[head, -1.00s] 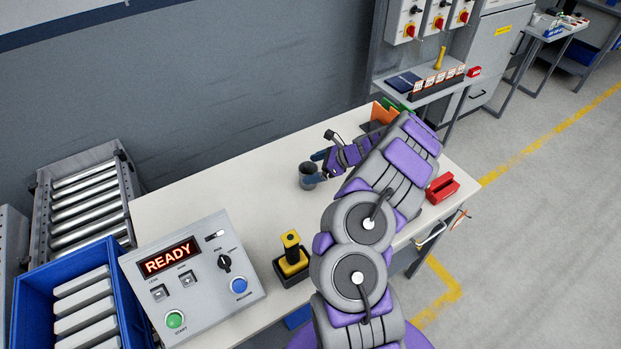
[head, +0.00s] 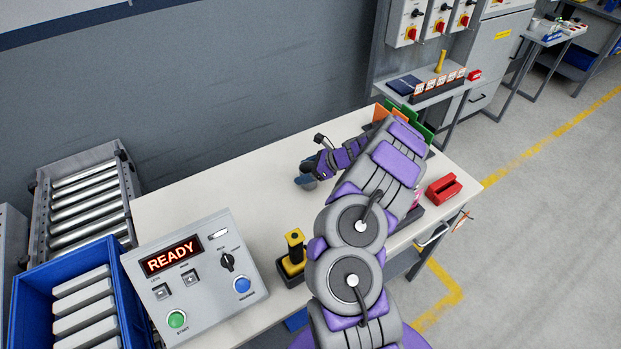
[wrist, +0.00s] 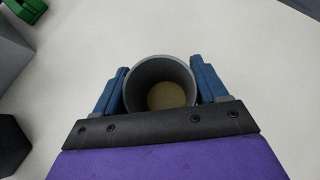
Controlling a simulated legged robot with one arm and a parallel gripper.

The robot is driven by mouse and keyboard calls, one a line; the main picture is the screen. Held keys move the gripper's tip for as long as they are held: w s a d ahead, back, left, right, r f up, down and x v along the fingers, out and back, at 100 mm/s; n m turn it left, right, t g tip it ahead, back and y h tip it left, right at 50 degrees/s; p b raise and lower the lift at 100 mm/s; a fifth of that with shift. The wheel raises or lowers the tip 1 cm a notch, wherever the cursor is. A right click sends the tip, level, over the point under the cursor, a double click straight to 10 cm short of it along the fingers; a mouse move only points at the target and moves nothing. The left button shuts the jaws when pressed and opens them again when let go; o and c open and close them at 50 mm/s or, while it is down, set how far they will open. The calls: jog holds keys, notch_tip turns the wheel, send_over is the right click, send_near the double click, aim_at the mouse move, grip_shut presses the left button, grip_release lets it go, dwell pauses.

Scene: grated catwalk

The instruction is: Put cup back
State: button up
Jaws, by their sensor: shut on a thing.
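A grey cup (wrist: 161,67) is between the two blue fingers of my gripper (wrist: 160,88) in the wrist view. My gripper is shut on it from both sides. The cup's open top faces the camera, and a tan round bottom or content shows inside. In the head view my gripper (head: 306,180) is over the middle of the pale table (head: 240,190). The cup is mostly hidden there behind the fingers. I cannot tell whether the cup touches the table.
A control box (head: 193,277) reading READY and a yellow-black tool in a holder (head: 293,258) stand at the table's near left. A red object (head: 443,189) lies at the right. Orange and green upright panels (head: 388,113) stand at the far end. The table's left middle is clear.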

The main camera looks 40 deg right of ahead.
jog(key=shift+c, duration=0.7)
jog(key=shift+d, duration=0.3)
jog(key=shift+d+r, duration=0.2)
jog(key=shift+r, duration=0.35)
jog(key=r, duration=0.1)
jog(key=s+r+p, duration=0.1)
jog(key=shift+a+r+p, duration=0.1)
jog(key=shift+r+p, duration=0.2)
jog(key=shift+r, duration=0.1)
jog(key=s+d+r+p, duration=0.15)
jog(key=s+d, duration=0.25)
jog(key=s, duration=0.9)
notch_tip(320, 180, up, 14)
jog(key=s+p, duration=0.1)
jog(key=p, duration=0.8)
jog(key=w+a+m+t+h+b, duration=0.25)
jog(key=w+a+m+b, duration=0.2)
jog(key=w+a, duration=1.05)
jog(key=a+m+h+b, duration=0.1)
jog(key=a+b, duration=0.1)
jog(key=a, duration=0.3)
jog(key=a+m+h+b, duration=0.1)
jog(key=a+h, duration=0.1)
jog(key=a, duration=0.4)
jog(key=a+r+m+h+b, duration=0.1)
jog(key=a+m+b, duration=0.1)
jog(key=a, duration=0.3)
jog(key=shift+w+a+h+b, duration=0.1)
jog(key=shift+a+h+b, duration=0.15)
jog(key=shift+a+b, duration=0.05)
